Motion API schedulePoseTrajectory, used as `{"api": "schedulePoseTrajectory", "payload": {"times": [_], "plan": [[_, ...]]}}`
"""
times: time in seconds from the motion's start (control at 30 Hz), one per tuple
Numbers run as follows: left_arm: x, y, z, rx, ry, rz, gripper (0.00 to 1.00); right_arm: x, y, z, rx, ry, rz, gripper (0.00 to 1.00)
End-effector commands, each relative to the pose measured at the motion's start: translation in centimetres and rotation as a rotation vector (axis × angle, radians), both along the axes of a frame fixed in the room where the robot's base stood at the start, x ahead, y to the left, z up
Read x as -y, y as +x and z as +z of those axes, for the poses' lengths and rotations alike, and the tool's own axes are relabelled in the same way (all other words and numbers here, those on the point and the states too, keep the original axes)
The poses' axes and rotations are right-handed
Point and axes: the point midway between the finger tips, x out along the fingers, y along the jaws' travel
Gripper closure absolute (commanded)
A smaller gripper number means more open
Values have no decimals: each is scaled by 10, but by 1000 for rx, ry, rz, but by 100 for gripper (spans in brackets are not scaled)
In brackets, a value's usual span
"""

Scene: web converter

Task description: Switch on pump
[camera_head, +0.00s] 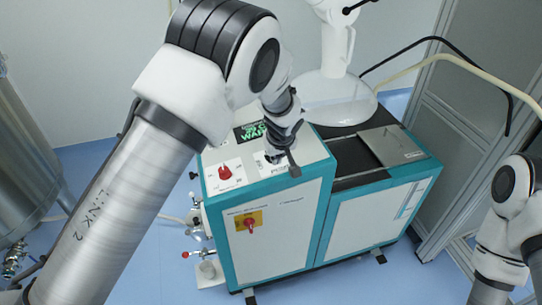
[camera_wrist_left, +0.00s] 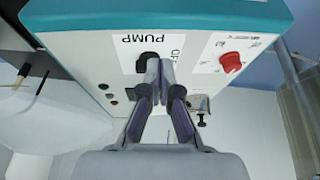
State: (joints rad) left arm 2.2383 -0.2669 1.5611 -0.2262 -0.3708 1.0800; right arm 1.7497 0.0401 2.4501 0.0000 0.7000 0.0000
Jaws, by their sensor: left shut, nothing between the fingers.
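The pump switch (camera_wrist_left: 148,61) is a small black knob on the machine's white panel, beside the printed words PUMP and OFF in the left wrist view. My left gripper (camera_wrist_left: 160,70) is shut and empty, with its fingertips at the knob and partly covering it. I cannot tell whether they touch it. In the head view my left gripper (camera_head: 284,162) is over the right part of the top panel and hides the switch. My right arm shows at the right edge, but its gripper is out of view.
The teal and white machine (camera_head: 285,235) has a red knob (camera_head: 225,173) on top and a red switch on a yellow plate (camera_head: 250,224) in front. A dark display with green text (camera_head: 249,132) is behind my gripper. A steel tank (camera_head: 25,165) stands at left.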

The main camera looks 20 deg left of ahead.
Motion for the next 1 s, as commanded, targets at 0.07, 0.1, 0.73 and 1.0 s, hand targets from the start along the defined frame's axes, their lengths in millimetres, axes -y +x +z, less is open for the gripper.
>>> {"api": "schedulePoseTrajectory", "payload": {"times": [0.07, 0.1, 0.73, 1.0], "plan": [[-3, 5, -16, -3, -3, 1, 100, 0, 0, 5, 0, 0, 0, 61], [-5, 8, -24, -4, -2, 1, 100, 0, 0, 7, 0, 0, 0, 61], [-34, 55, -59, 0, 0, 1, 100, 0, 0, 35, 0, 0, 0, 61], [-34, 54, -60, 1, 0, -7, 100, 0, 0, 33, 0, 0, 0, 61]]}}
